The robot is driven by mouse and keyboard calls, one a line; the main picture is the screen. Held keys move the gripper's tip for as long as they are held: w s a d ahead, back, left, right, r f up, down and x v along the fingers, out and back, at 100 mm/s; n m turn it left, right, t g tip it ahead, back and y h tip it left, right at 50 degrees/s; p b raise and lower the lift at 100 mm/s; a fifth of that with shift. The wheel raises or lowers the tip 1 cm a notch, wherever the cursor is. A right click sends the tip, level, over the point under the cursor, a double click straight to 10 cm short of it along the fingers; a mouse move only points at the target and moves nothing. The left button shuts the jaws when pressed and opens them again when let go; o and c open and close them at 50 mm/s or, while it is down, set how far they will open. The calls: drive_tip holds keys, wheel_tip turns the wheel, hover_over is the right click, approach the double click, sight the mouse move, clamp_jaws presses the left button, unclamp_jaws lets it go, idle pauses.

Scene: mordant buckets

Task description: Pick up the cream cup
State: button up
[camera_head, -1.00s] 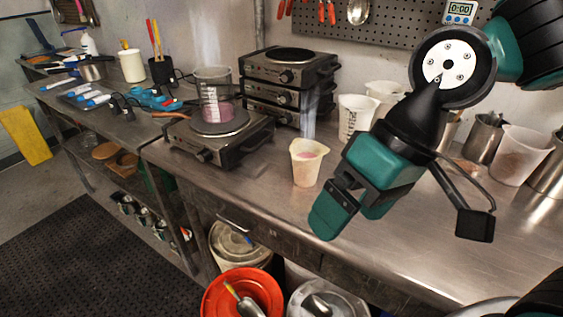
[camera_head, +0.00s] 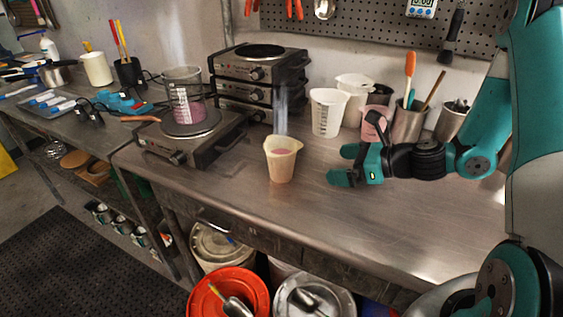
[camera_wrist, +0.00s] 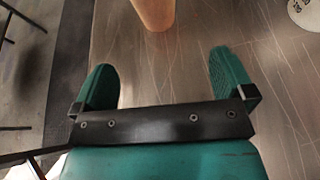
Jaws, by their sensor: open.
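The cream cup (camera_head: 282,160) stands upright on the steel bench, with pinkish contents and steam above it. In the wrist view the lower part of the cream cup (camera_wrist: 154,12) shows at the top edge, ahead of and between the fingers. My gripper (camera_head: 344,165) is just to the right of the cup in the head view, low over the bench and pointing left. Its two teal fingers are spread apart and empty in the wrist view (camera_wrist: 168,78). A gap remains between the fingertips and the cup.
A hot plate (camera_head: 192,138) with a glass beaker (camera_head: 184,92) stands left of the cup. White measuring cups (camera_head: 328,112) and a metal utensil pot (camera_head: 409,124) stand behind. The bench (camera_head: 255,205) has a front edge close to the cup. An orange bucket (camera_head: 262,290) is below.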

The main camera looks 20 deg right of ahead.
sight(289, 166)
drive_tip(key=p+x, duration=0.1)
drive_tip(key=x, duration=0.8)
drive_tip(key=shift+w+a+f, duration=0.1)
drive_tip(key=shift+w+a, duration=0.05)
drive_tip(key=shift+a, duration=0.1)
drive_tip(key=p+x, duration=0.2)
drive_tip(key=x, duration=0.2)
drive_tip(key=shift+w+a, duration=0.1)
drive_tip(key=shift+a, duration=0.4)
drive_tip(key=shift+w+a+f, duration=0.15)
drive_tip(key=shift+w+f, duration=0.1)
drive_tip(key=c, duration=1.1)
drive_tip(key=shift+r, duration=0.2)
